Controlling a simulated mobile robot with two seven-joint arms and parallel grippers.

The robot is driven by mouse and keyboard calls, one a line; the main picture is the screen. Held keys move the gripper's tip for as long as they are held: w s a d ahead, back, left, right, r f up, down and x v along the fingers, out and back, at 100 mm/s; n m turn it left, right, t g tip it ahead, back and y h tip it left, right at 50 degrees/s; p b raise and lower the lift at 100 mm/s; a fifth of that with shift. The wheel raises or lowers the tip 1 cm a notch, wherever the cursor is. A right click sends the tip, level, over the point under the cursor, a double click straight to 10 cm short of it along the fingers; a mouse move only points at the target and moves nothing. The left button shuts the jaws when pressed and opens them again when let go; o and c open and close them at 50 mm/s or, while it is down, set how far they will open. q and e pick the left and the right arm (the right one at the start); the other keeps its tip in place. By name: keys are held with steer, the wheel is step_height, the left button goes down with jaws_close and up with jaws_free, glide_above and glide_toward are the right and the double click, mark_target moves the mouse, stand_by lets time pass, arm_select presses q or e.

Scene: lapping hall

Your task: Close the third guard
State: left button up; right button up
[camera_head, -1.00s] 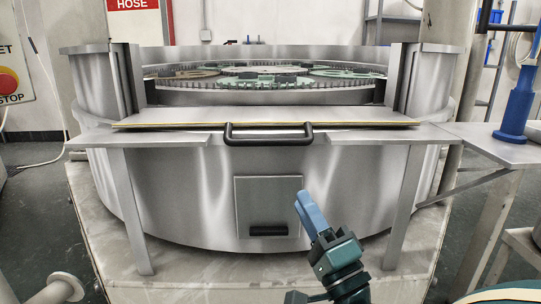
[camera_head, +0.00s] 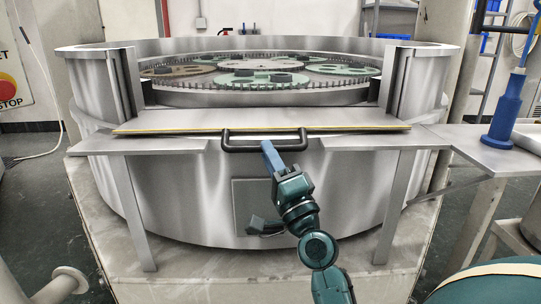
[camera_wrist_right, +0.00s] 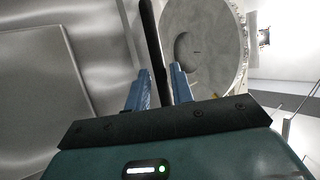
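The guard (camera_head: 175,121) is a flat metal panel with a yellow-edged front, lying lowered across the front of the round lapping machine (camera_head: 150,190). Its black bar handle (camera_head: 240,149) juts from the front edge. My right gripper (camera_head: 269,147) has its blue fingers up at the middle of this handle. In the right wrist view, the fingers (camera_wrist_right: 160,76) are apart, and the black handle (camera_wrist_right: 150,30) runs between their tips, with no firm clamp visible. My left gripper is out of view. No number marks the guard.
Above the lowered guard the machine's opening shows toothed rings and green carrier discs (camera_head: 258,79). A side shelf (camera_head: 455,138) at right holds a blue tool (camera_head: 505,115). A support leg (camera_head: 396,205) stands right of my right arm.

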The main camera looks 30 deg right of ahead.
jaws_close()
stand_by(0.5)
